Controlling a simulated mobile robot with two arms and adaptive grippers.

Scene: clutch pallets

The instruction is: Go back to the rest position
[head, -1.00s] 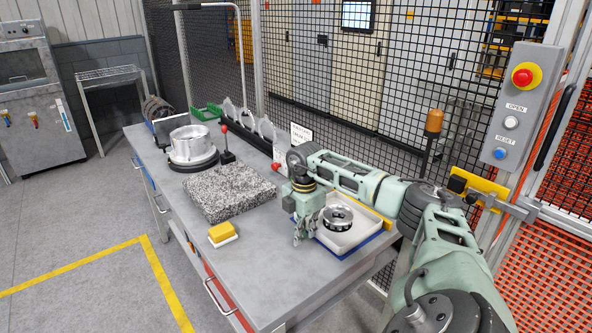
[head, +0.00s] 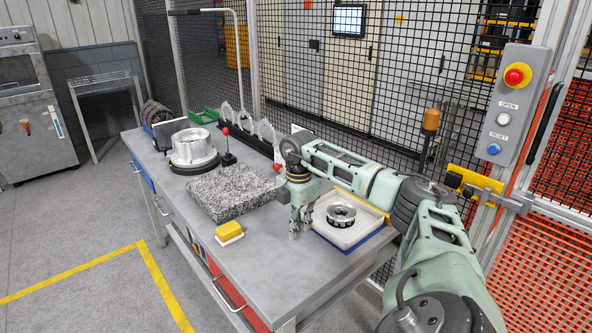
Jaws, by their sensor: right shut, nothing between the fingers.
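My right gripper (head: 294,229) shows in the head view at the end of the green arm that comes in from the right. It points down over the grey workbench (head: 245,270), just left of a white tray with a blue base (head: 346,238). Its fingers are shut and hold nothing. A round metal clutch part (head: 341,216) sits in the tray, apart from the gripper. My left gripper is not in view.
A speckled granite block (head: 229,191) and a yellow-and-white block (head: 229,232) lie left of the gripper. A metal cylinder on a dark base (head: 194,150) stands farther back. A mesh fence (head: 420,70) and a button box (head: 505,120) stand behind and right.

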